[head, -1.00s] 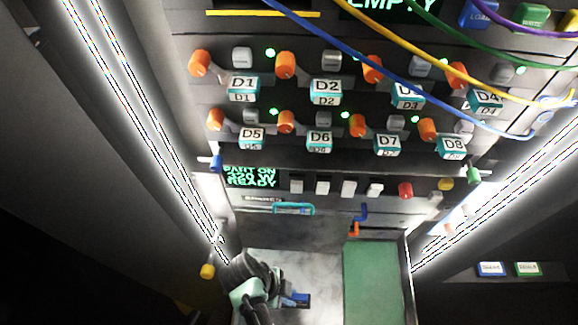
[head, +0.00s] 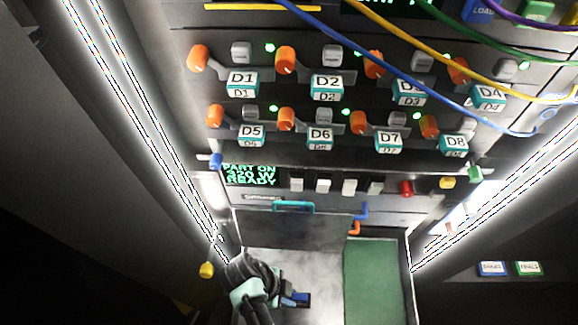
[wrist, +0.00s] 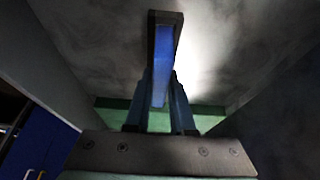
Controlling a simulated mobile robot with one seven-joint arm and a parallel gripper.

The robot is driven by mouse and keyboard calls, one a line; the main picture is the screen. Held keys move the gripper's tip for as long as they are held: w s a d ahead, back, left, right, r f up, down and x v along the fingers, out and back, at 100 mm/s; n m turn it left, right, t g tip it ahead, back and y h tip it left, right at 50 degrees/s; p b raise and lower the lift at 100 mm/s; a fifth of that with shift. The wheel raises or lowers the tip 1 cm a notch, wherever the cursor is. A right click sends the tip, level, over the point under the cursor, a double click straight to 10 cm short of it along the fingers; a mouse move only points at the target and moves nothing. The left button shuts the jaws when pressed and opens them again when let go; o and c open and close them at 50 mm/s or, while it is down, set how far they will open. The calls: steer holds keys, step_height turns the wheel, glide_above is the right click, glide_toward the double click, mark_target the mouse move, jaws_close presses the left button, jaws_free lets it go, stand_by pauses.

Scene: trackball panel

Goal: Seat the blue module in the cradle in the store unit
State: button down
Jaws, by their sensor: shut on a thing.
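The blue module (wrist: 162,65) shows in the wrist view as a long blue bar between the fingers of my gripper (wrist: 161,80), which is shut on it. A dark frame (wrist: 166,17) borders the bar's far end; whether this is part of the module or the cradle, I cannot tell. In the head view, my dark and teal arm end (head: 250,285) is low in the open bay. A small blue piece on a dark base (head: 296,299) shows just right of it. The fingertips are hidden there. I cannot make out whether the module is seated.
A green panel (head: 371,280) lies right of the pale bay floor (head: 325,262). Side walls enclose the bay closely. Above stand rows of orange knobs and labels D1 to D8, a lit display (head: 250,174) and a teal handle (head: 293,206). Coloured cables (head: 400,85) hang across the upper right.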

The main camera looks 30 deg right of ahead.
steer(key=shift+f+b, duration=0.4)
steer(key=shift+f, duration=0.2)
stand_by(0.3)
steer(key=c, duration=0.7)
jaws_free()
steer(key=p+v, duration=0.4)
steer(key=v, duration=0.9)
steer(key=shift+s, duration=0.1)
